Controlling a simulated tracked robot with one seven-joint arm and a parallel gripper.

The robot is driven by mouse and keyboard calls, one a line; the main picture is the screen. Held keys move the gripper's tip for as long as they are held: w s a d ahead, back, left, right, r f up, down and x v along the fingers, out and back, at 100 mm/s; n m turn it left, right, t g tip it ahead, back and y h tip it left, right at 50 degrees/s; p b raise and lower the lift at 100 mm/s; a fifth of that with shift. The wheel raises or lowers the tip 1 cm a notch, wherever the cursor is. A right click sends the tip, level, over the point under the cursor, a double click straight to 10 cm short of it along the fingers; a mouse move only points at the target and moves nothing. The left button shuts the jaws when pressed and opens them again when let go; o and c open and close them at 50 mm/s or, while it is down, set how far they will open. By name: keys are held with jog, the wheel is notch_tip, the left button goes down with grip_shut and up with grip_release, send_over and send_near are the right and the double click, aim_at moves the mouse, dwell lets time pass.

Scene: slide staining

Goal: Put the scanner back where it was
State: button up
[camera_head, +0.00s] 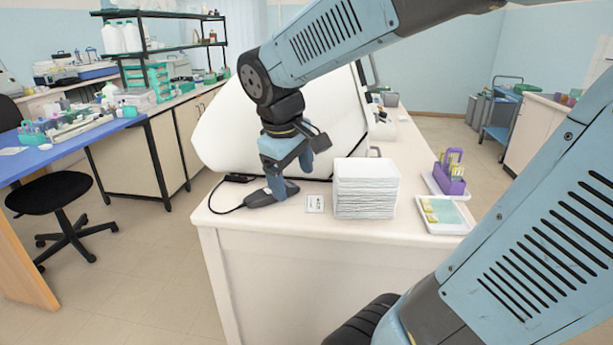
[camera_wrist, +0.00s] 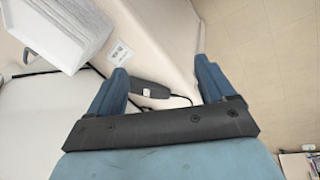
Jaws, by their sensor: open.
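The scanner (camera_head: 261,198) is a dark grey handheld device with a black cable. It lies on the white bench (camera_head: 270,240) near the front left corner. My gripper (camera_head: 291,181) is open and points down, low over the bench at the scanner. One finger partly hides the scanner in the head view. A small white printed card (camera_head: 315,204) lies on the bench to the right of the scanner; it also shows in the wrist view (camera_wrist: 119,51).
A tall stack of white sheets (camera_head: 366,190) stands right of the card. A tray (camera_head: 446,224) and a purple rack (camera_head: 450,180) are farther right. A big white machine (camera_head: 225,135) stands behind my gripper. A small black box (camera_head: 239,178) sits at the bench's left edge.

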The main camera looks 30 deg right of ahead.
jog(key=s+r+m+t+y, duration=0.2)
jog(key=s+m+t, duration=0.1)
jog(key=s+m, duration=0.2)
jog(key=shift+s+a+r+t, duration=0.3)
jog(key=shift+s+r, duration=0.1)
jog(key=shift+s, duration=0.55)
